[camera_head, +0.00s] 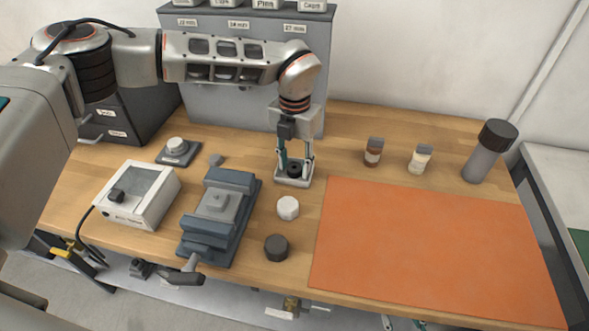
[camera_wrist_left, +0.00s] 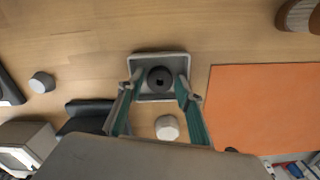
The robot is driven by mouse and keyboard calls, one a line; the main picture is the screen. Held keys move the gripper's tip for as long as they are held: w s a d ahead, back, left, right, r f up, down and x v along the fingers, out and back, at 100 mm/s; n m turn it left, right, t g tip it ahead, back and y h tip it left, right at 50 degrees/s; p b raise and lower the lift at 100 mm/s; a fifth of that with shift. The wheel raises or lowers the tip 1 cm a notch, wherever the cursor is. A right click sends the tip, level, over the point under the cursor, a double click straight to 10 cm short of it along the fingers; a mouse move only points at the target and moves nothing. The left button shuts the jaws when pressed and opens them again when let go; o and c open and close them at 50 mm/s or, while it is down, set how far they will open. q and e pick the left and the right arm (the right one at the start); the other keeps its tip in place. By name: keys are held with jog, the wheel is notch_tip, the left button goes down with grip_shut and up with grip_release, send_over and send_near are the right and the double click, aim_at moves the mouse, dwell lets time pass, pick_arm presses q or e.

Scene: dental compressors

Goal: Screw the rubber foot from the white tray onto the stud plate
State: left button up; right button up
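The rubber foot (camera_head: 294,170) is a small black round piece with a hole in its middle, lying in the small white tray (camera_head: 281,183). In the left wrist view the foot (camera_wrist_left: 160,79) sits in the tray (camera_wrist_left: 152,58) between my left fingertips. My left gripper (camera_head: 296,163) points down over the tray and is open, with a gap visible on each side of the foot in the wrist view (camera_wrist_left: 160,84). A grey plate with a short stud (camera_head: 217,203), apparently the stud plate, sits in the blue-grey vise (camera_head: 234,181). My right gripper is not in view.
A white octagonal piece (camera_head: 288,207) and a dark round cap (camera_head: 276,247) lie in front of the tray. An orange mat (camera_head: 430,245) covers the right. Two small jars (camera_head: 374,151) (camera_head: 420,159) and a dark-capped bottle (camera_head: 489,151) stand behind it. A control box (camera_head: 138,194) stands left.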

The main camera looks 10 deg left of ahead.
aim_at(295, 167)
pick_arm(q)
jog(key=c, duration=0.7)
jog(key=shift+o, duration=0.2)
notch_tip(295, 167, up, 20)
dwell(0.4)
